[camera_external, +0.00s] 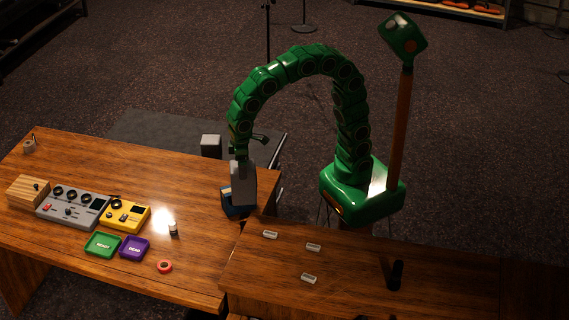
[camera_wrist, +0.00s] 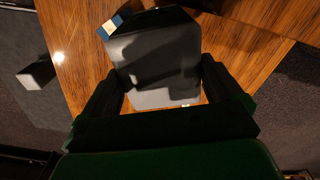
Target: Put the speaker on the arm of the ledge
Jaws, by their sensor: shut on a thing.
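A grey box-shaped speaker (camera_external: 243,186) is at the end of my green arm, over the right end of the desk. My gripper (camera_external: 241,163) is shut on it. In the wrist view the speaker (camera_wrist: 155,50) fills the space between the two dark fingers. I cannot tell whether its base touches anything. No ledge arm can be told apart clearly from the desk parts.
A dark blue item (camera_external: 228,202) with a pale patch is close beside the speaker. The wooden desk (camera_external: 190,185) holds a grey mixer (camera_external: 72,207), a yellow device (camera_external: 125,214), green tray (camera_external: 102,245) and purple tray (camera_external: 134,248). A black cylinder (camera_external: 396,275) stands on the right section.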

